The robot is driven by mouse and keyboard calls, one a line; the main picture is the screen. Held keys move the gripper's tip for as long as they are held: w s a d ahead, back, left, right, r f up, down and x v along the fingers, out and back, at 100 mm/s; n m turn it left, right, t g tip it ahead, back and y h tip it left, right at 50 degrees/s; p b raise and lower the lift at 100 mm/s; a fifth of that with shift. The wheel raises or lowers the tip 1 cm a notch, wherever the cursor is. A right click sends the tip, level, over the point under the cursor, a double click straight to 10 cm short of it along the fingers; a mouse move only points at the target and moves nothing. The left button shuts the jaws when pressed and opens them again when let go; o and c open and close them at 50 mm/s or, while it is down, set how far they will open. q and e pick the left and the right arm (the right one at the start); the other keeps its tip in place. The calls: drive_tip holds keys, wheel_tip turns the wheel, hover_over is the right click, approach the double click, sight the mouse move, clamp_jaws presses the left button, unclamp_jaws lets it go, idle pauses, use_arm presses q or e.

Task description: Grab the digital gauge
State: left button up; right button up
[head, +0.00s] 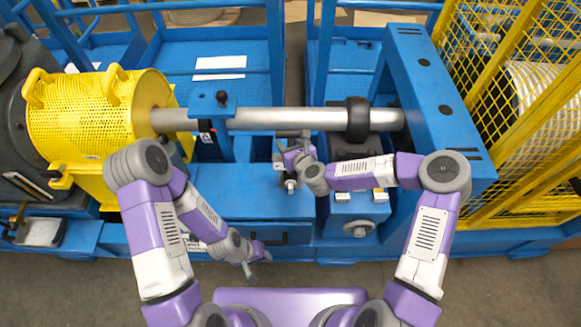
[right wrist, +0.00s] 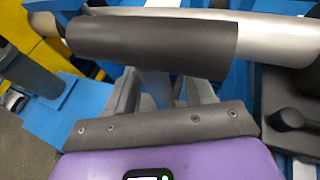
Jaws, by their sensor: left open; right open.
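I cannot clearly make out the digital gauge. A small black item with a white face (head: 207,135) sits by the blue bracket under the shaft and may be it, but it is too small to tell. My right gripper (head: 291,143) is open, just in front of the silver shaft (head: 270,118). In the right wrist view, a dark grey cylinder (right wrist: 150,45) crosses in front of the fingers, below the shaft; I cannot tell if it touches them.
A yellow perforated guard (head: 85,110) stands at the left and a yellow mesh cage (head: 500,95) at the right. A black collar (head: 357,118) rings the shaft. A blue beam (head: 430,95) stands right of it. The floor in front (head: 70,285) is clear.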

drive_tip(key=shift+w+a+f, duration=0.15)
drive_tip(key=shift+w+f, duration=0.05)
drive_tip(key=shift+w, duration=0.25)
clamp_jaws()
idle(1.1)
drive_tip(key=shift+r, duration=0.25)
